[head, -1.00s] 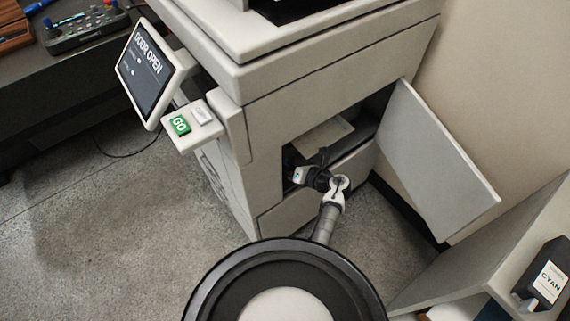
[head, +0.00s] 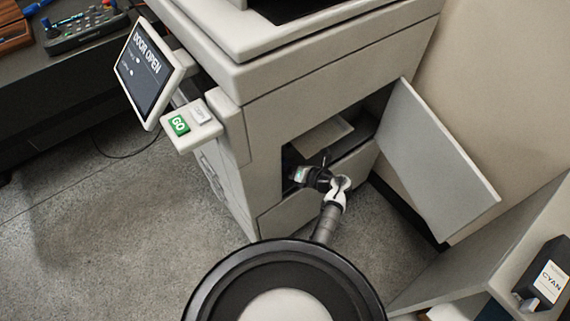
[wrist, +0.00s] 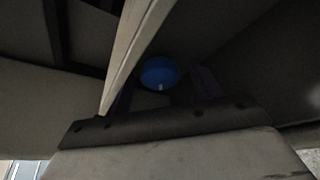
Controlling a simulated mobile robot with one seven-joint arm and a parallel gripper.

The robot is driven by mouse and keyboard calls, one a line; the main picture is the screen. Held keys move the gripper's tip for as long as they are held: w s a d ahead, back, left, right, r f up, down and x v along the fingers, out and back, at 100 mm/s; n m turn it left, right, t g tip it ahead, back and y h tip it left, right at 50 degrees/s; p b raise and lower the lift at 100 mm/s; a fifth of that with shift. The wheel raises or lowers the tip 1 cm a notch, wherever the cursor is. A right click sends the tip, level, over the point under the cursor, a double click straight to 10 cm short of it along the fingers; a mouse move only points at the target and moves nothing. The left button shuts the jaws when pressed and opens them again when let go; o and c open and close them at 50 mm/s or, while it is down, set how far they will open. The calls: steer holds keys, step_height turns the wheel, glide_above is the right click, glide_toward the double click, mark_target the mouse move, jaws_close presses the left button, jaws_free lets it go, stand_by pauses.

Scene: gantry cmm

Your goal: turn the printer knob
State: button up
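The printer door (head: 435,160) stands open at the right. A pale sheet or panel (head: 325,133) lies in the bay above my gripper; a pale edge (wrist: 135,50) crosses the wrist view close by. The screen (head: 150,70) reads DOOR OPEN, above a green GO button (head: 179,125). Clear floor lies left.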

steer(key=b+v, duration=0.2)
steer(key=v, duration=1.1)
steer(key=shift+s+d, duration=0.25)
steer(key=shift+d, duration=0.05)
